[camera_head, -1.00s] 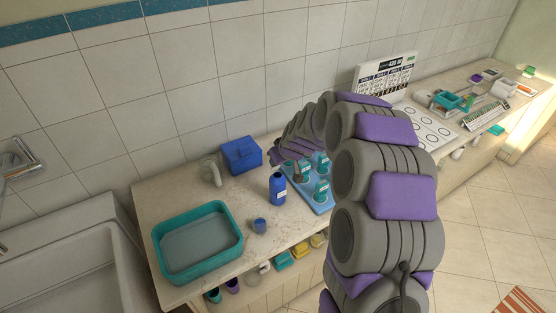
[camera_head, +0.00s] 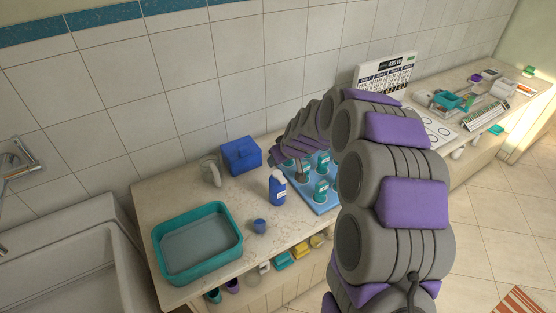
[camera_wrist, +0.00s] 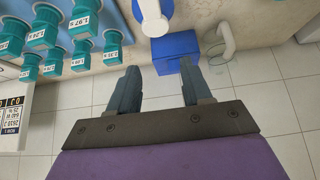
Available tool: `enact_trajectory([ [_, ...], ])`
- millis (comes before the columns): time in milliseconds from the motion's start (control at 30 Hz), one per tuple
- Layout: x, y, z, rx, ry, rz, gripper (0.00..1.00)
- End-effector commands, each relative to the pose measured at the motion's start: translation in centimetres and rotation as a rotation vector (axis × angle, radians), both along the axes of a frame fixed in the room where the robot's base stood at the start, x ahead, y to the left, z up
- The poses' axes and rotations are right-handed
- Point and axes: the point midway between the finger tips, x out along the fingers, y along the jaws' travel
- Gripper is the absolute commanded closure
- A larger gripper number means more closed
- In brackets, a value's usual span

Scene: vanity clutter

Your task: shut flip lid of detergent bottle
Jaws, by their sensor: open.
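The detergent bottle (camera_head: 277,190) is blue, with a white label and a pale part at its top. It stands upright on the counter, just left of the blue tray. In the wrist view, a blue body with a rounded white part (camera_wrist: 153,19) at the top edge appears to be this bottle. Whether the lid is open or shut is too small to tell. My gripper (camera_wrist: 157,84) is open, with nothing between its two fingers. The bottle lies beyond the fingertips, apart from them. In the head view my arm reaches behind the bottle and the fingers cannot be made out.
The blue tray (camera_head: 324,208) holds several teal bottles (camera_head: 321,190) close to the bottle's right. A blue box (camera_head: 241,155) and a glass mug (camera_head: 210,171) stand behind left.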

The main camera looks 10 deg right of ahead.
Motion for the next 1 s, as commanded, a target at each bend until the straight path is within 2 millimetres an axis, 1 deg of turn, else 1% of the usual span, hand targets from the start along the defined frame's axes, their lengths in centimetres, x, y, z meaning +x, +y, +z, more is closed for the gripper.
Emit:
enact_trajectory([
  [33, -0.4, -0.2, 1.0, -0.001, -0.002, -0.001, 0.51],
  [267, -3.0, -1.0, 4.8, 0.000, 0.001, 0.001, 0.51],
  [400, -4.5, -1.5, 7.3, -0.001, -0.001, -0.001, 0.51],
  [600, -6.5, -2.1, 10.4, -0.001, 0.002, 0.001, 0.51],
  [700, -7.2, -2.4, 11.5, -0.001, 0.001, -0.001, 0.51],
  [800, -7.6, -2.5, 12.1, 0.000, 0.004, 0.000, 0.51],
  [1000, -8.0, -2.6, 12.5, -0.001, 0.007, 0.001, 0.51],
])
